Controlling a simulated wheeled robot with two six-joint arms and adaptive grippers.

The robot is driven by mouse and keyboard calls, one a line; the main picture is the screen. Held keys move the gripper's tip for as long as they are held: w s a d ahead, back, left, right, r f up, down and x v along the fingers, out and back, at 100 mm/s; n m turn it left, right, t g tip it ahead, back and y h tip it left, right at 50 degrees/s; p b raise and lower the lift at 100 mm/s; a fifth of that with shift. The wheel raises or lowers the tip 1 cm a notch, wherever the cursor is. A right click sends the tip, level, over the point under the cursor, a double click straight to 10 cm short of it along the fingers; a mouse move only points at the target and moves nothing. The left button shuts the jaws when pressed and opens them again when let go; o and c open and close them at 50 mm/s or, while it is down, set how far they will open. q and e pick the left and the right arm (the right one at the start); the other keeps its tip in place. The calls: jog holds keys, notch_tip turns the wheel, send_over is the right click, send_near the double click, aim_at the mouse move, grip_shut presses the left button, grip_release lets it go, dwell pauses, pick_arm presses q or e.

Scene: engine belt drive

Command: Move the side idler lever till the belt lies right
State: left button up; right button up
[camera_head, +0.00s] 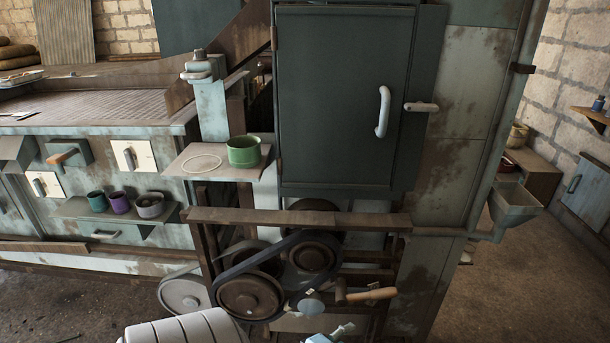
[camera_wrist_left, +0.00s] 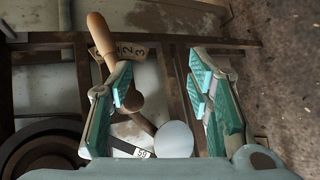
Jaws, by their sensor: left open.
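The side idler lever, with a wooden handle (camera_head: 372,294), points right beside the lower pulleys. The dark belt (camera_head: 258,256) runs around the lower left pulley (camera_head: 250,297) and toward the upper pulley (camera_head: 314,256). A pale round disc (camera_head: 310,306) is below them; it also shows in the left wrist view (camera_wrist_left: 173,139). My left gripper (camera_wrist_left: 160,88) is open and empty. In the head view only part of it shows at the bottom edge. My right gripper is out of view.
A wooden rail (camera_head: 300,219) crosses above the pulleys. A shelf (camera_head: 200,170) holding a green pot (camera_head: 244,151) juts out above left. A pale grey wheel (camera_head: 184,294) stands at the lower left. The floor (camera_head: 520,285) at right is clear.

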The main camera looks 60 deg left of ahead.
pick_arm(q)
jog(key=s+d+f+m+g+p, duration=0.1)
jog(key=s+d+f+m+g, duration=0.1)
jog(key=s+f+m, duration=0.4)
jog(key=s+d+f+m+g+h, duration=0.1)
jog(key=s+d+f+m+g, duration=0.2)
jog(key=s+f+m, duration=0.3)
jog(key=s+f+g, duration=0.1)
jog(key=s+f, duration=0.1)
jog(key=s, duration=0.1)
jog(key=shift+s+d+f+p, duration=0.2)
jog(key=shift+d+f+p, duration=0.05)
jog(key=shift+f+p, duration=0.15)
